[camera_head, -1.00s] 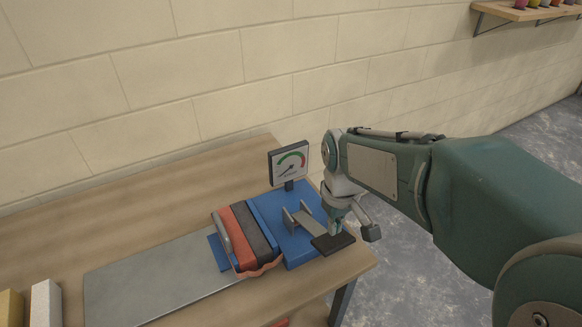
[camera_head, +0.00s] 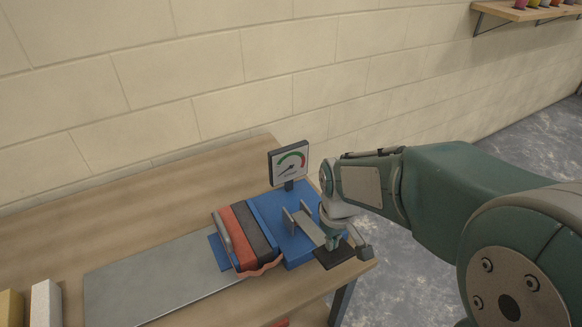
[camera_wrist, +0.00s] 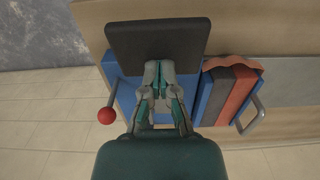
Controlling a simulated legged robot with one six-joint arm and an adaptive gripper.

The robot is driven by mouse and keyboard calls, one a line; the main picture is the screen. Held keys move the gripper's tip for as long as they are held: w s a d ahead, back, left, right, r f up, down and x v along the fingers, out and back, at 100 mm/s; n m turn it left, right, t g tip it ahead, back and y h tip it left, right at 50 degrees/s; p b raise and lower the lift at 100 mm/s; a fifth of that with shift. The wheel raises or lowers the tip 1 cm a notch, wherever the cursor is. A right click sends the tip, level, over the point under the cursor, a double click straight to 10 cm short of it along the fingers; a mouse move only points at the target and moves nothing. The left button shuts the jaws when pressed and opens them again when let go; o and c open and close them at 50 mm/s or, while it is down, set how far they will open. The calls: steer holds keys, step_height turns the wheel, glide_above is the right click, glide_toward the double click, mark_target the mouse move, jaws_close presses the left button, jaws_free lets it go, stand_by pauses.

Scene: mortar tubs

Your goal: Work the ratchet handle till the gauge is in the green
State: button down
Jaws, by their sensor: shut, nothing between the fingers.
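The ratchet handle is a grey lever with a flat black pad (camera_head: 334,253) at its end, hinged between grey brackets on a blue base (camera_head: 294,250). The pad also fills the top of the wrist view (camera_wrist: 157,38). My gripper (camera_head: 331,241) is shut and empty, fingers pointing down at the pad, seemingly touching its top. In the wrist view its fingertips (camera_wrist: 159,68) overlap the pad's near edge. The gauge (camera_head: 288,164) stands behind the base; its needle points to the lower left, away from the green arc along the top.
A red-knobbed lever (camera_wrist: 107,115) shows in the wrist view. The wooden bench (camera_head: 120,225) ends just right of the pad; a block wall is behind.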

mark_target(332, 252)
steer(key=shift+f, duration=4.05)
steer(key=shift+r, duration=6.9)
steer(key=shift+s+d+f, duration=0.1)
steer(key=shift+f, duration=4.35)
steer(key=shift+r, duration=4.5)
